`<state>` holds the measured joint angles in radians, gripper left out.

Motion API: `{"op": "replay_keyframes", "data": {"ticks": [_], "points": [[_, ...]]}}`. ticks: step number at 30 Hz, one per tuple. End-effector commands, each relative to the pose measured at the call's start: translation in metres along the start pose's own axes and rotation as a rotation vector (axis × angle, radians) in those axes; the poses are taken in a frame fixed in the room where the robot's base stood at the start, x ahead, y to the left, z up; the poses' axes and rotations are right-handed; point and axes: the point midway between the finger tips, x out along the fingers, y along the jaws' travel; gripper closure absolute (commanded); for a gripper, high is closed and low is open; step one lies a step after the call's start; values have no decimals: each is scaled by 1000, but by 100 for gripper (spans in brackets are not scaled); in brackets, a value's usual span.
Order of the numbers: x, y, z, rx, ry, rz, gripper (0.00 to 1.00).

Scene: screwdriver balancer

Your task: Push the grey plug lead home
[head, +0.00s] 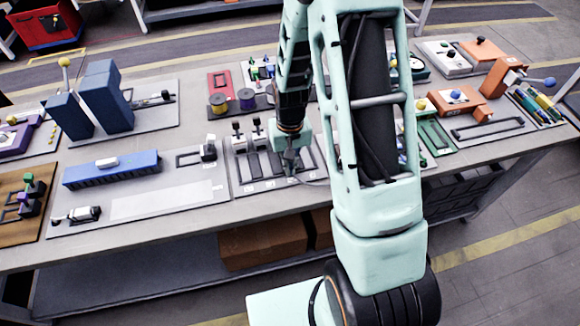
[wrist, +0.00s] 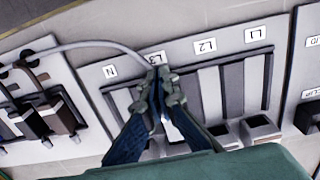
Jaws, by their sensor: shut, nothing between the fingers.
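The lead's grey cable (wrist: 100,46) arcs in the wrist view from the board at left to my gripper's tips beside the L3 label (wrist: 154,58). Its plug end is hidden at the fingertips, so I cannot tell how deep it sits. The socket panel (wrist: 185,55) has long slots labelled N, L3, L2 and L1. My gripper (wrist: 160,88) is shut with nothing between its fingers, its tips low over the L3 slot. In the head view my gripper (head: 290,168) is over the panel (head: 262,187), and the cable (head: 315,183) shows beside it.
Two dark blocks (wrist: 260,130) stand at the ends of slots L2 and L1.

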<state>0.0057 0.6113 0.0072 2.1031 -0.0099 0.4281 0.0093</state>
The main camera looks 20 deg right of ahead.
Motion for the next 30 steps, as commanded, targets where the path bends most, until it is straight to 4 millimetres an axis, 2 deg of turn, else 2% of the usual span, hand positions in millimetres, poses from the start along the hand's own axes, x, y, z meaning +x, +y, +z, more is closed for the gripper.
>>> {"op": "replay_keyframes", "data": {"ticks": [2, 12, 18, 23, 30], "points": [[1, 0, 1, 0, -2, 0, 100], [-67, 0, 0, 0, 2, 0, 100], [-92, 0, 1, 0, -2, 0, 100], [-99, 0, 2, 0, -4, 0, 100], [-100, 0, 2, 0, -5, 0, 100]]}}
